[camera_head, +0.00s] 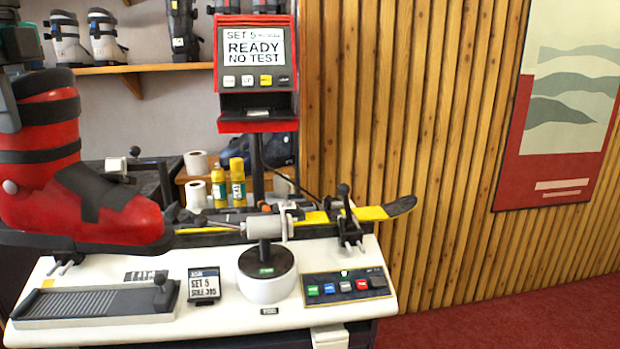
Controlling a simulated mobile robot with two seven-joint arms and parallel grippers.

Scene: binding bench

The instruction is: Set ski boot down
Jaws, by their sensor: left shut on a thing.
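A large red and black ski boot (90,190) fills the left of the head view, upright with its toe to the right. My left gripper (10,100) is at the left edge, shut on the boot's upper cuff; part of it is cut off by the frame. The boot's sole appears above the back left of the white bench (240,318); I cannot tell whether it touches anything. A ridged grey plate (85,303) lies on the bench below the boot. My right gripper is not in view.
A yellow and black ski (372,213) lies clamped along the bench's back. A red display (255,75) reads "READY NO TEST". Other boots (105,38) stand on a shelf.

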